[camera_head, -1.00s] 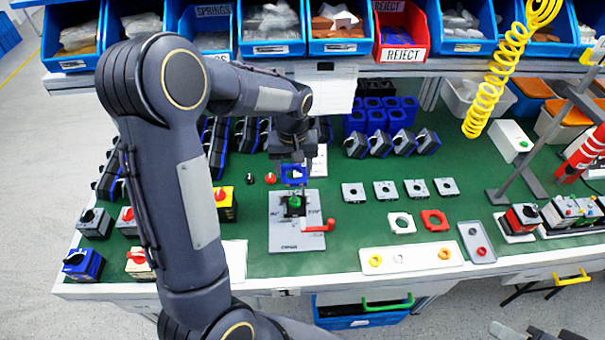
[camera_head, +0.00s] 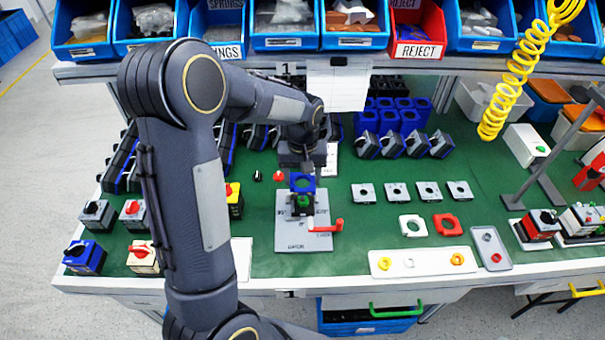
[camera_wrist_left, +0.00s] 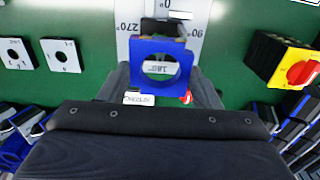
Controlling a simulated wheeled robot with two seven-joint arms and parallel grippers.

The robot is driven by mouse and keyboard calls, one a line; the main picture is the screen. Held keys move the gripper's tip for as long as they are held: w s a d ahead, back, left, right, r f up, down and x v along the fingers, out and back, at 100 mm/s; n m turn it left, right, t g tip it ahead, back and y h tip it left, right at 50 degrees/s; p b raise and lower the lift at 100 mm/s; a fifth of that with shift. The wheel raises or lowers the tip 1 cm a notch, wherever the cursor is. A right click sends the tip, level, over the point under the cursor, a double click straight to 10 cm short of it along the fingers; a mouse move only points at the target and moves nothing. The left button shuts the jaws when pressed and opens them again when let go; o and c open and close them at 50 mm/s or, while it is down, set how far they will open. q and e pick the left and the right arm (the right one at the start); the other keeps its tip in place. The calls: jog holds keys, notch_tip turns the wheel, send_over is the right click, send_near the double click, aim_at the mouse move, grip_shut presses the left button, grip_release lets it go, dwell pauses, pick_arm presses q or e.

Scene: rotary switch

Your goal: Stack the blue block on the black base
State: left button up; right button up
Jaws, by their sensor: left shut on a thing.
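The blue block (camera_head: 303,183) is a square blue frame with a round hole. My left gripper (camera_head: 303,170) is shut on it and holds it tilted toward the head camera. In the left wrist view the blue block (camera_wrist_left: 138,66) is between the fingers of the left gripper (camera_wrist_left: 160,80). The black base (camera_head: 294,210) with a green part stands on a grey plate (camera_head: 290,238) marked with degrees. The block overlaps its upper part in the head view; I cannot tell whether they touch. In the wrist view the block mostly hides the base (camera_wrist_left: 165,28). My right gripper is not visible.
A red crank handle (camera_head: 327,226) lies at the plate's right side. Several grey square plates (camera_head: 396,192) lie to the right. A yellow block with a red knob (camera_head: 234,200) is left, partly behind my arm. Blue bins (camera_head: 285,25) line the shelf above.

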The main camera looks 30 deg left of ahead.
pick_arm(q)
jog(key=shift+f, duration=0.4)
dwell(0.3)
jog(key=shift+f+b, duration=1.4)
jog(key=shift+f, duration=0.2)
jog(key=o, duration=1.1)
jog(key=shift+c, duration=0.2)
notch_tip(320, 180, up, 7)
jog(key=shift+f, duration=0.15)
jog(key=shift+s+r, duration=0.15)
jog(key=shift+r, duration=0.5)
jog(key=s+d+r+m+t+h, duration=0.2)
jog(key=s+d, duration=0.1)
jog(key=s, duration=0.8)
jog(key=s+d+r+m+t+h, duration=0.1)
jog(key=s+d+r+m+t, duration=0.1)
jog(key=s, duration=0.9)
jog(key=d+t, duration=0.1)
jog(key=d, duration=0.1)
jog(key=shift+d+r+m+t+h, duration=0.25)
jog(key=shift+d+m+t+h, duration=0.05)
jog(key=shift+m+h, duration=0.1)
